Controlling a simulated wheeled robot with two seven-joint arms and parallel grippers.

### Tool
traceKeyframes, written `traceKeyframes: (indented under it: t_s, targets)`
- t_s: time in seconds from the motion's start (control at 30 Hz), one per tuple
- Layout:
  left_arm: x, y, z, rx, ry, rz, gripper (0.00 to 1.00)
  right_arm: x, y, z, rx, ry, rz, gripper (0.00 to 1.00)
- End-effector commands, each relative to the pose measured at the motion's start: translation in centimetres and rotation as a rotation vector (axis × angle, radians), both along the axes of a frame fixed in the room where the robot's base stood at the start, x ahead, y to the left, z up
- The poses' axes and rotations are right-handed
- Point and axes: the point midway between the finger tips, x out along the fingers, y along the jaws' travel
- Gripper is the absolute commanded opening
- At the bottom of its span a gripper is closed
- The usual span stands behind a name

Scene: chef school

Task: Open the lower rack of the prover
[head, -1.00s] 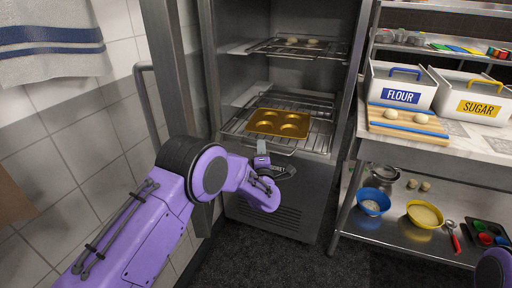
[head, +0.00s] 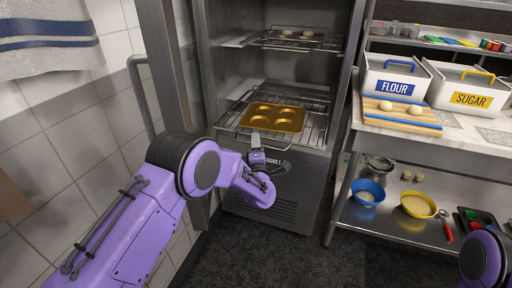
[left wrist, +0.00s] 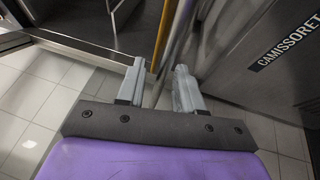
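The lower rack (head: 316,137) of the prover (head: 328,190) is a wire shelf bearing a golden pan (head: 274,117) with round hollows. My left gripper (head: 256,140) is at the front edge of this rack, left of its middle. In the left wrist view its two fingers (left wrist: 158,80) stand apart, with thin grey and yellowish bars showing between and beyond them. I cannot tell whether the fingers touch the rack's front bar. My right gripper is out of view; only part of my right arm shows at the lower right edge.
An upper rack (head: 270,39) holds dough pieces. A steel table (head: 366,145) with flour (head: 397,88) and sugar (head: 471,99) bins and a lower shelf with bowls stands on the right. A tiled wall (head: 60,150) is on the left. The dark floor in front is clear.

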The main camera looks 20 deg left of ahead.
Motion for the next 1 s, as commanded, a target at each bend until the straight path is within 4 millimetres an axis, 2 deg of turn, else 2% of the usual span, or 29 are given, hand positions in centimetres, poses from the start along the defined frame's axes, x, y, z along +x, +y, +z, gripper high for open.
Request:
traceKeyframes:
  t_s: [0.13,0.4,0.5,0.63,1.0]
  targets:
    - [-1.7,-0.8,-0.5,0.002,0.004,-0.004,0.36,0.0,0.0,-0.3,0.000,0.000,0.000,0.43]
    - [-7.5,-3.0,-1.6,0.002,0.002,-0.002,0.36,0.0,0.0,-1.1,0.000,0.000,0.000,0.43]
    - [-8.8,-3.6,-1.9,0.001,0.001,-0.001,0.36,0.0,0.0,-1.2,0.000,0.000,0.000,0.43]
    - [-9.5,-3.8,-1.9,0.001,0.000,0.001,0.36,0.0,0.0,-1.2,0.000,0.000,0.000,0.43]
    - [-9.5,-3.8,-1.9,0.001,0.000,0.001,0.36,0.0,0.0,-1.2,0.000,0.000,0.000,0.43]
